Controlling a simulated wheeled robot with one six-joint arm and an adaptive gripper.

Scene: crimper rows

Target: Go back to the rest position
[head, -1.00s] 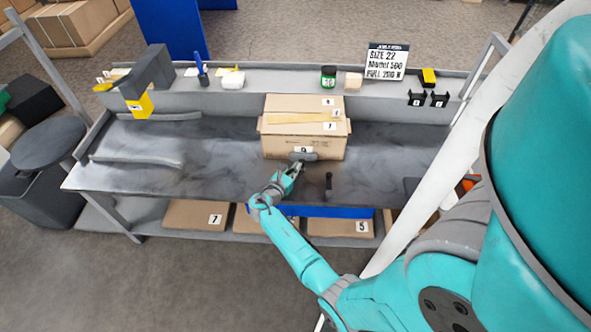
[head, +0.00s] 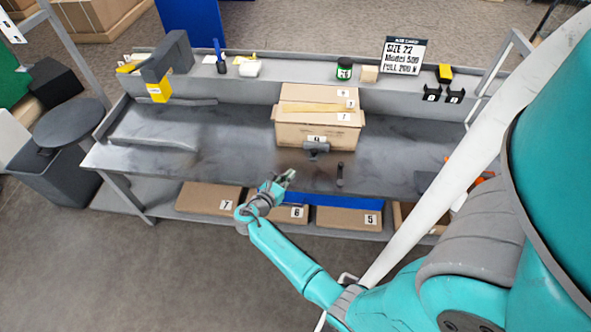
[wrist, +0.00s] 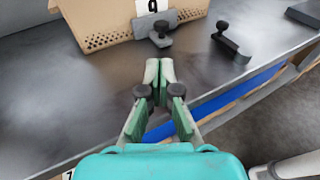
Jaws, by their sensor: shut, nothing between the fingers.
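My gripper (head: 287,177) is shut and empty, above the front edge of the grey workbench (head: 230,150). In the wrist view the fingers of my gripper (wrist: 159,72) meet at their tips with nothing between them. The cardboard box (head: 300,132) labelled 9 stands beyond the gripper on the bench, and its lower front shows in the wrist view (wrist: 110,22). A grey piece with a dark knob (head: 316,149) is at the foot of the box front, apart from my fingers.
A dark tool with a knob (head: 340,176) lies right of the gripper. A raised back shelf holds a sign (head: 405,56), a green jar (head: 344,70) and black holders. Flat boxes (head: 349,218) lie on the lower shelf. The bench's left part is mostly clear.

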